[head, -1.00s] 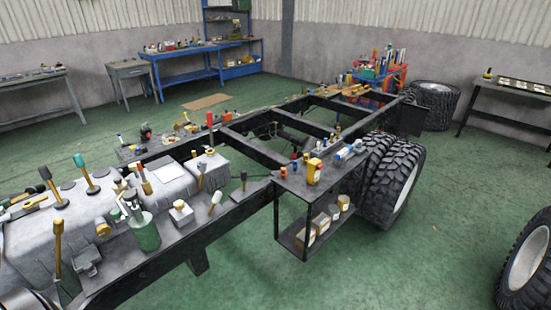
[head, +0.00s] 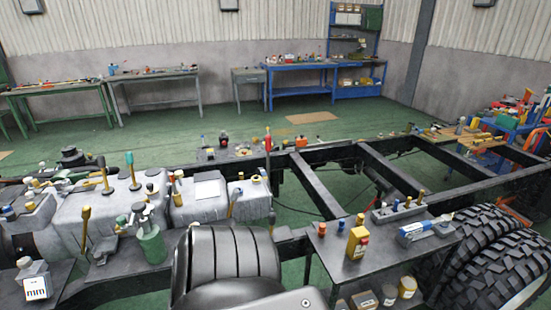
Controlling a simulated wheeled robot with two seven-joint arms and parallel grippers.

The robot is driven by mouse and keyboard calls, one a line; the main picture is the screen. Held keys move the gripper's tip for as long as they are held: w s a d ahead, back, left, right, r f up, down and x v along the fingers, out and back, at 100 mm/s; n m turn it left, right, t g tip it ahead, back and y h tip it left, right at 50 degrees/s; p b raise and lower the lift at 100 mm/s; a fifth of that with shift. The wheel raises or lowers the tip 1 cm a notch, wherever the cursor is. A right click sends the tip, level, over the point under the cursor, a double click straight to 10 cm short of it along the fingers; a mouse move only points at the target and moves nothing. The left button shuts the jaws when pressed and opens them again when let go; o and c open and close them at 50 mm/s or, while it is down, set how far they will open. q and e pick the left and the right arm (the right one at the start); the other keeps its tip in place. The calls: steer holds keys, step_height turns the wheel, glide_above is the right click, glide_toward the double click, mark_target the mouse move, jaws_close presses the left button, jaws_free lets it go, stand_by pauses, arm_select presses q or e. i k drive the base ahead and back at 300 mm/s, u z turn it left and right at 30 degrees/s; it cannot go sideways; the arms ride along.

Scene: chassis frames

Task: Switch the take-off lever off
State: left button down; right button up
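Several levers stand on and around the grey gearbox casings (head: 110,215) at left, and I cannot tell which is the take-off lever. One lever has a green knob (head: 130,162) and stands nearly upright. A lever with a yellow-brown handle (head: 103,172) leans beside it. Another brown-handled lever (head: 86,222) stands at the casing's front side. A tan-handled lever (head: 233,201) leans near the right casing. A red-topped lever (head: 267,144) stands behind it. No labels on the levers are readable. Neither of my grippers is in view.
The black chassis frame (head: 318,190) runs to the right. A small dark table (head: 345,262) with bottles stands before it, beside large tyres (head: 490,255). A black ribbed shape (head: 228,258), which I cannot identify, covers the bottom centre. Workbenches (head: 155,80) line the back wall.

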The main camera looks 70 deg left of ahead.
mark_target(234, 196)
steer(key=u, duration=0.3)
steer(key=i, duration=0.95)
steer(key=u, duration=1.3)
steer(key=i, duration=0.7)
steer(key=u, duration=0.75)
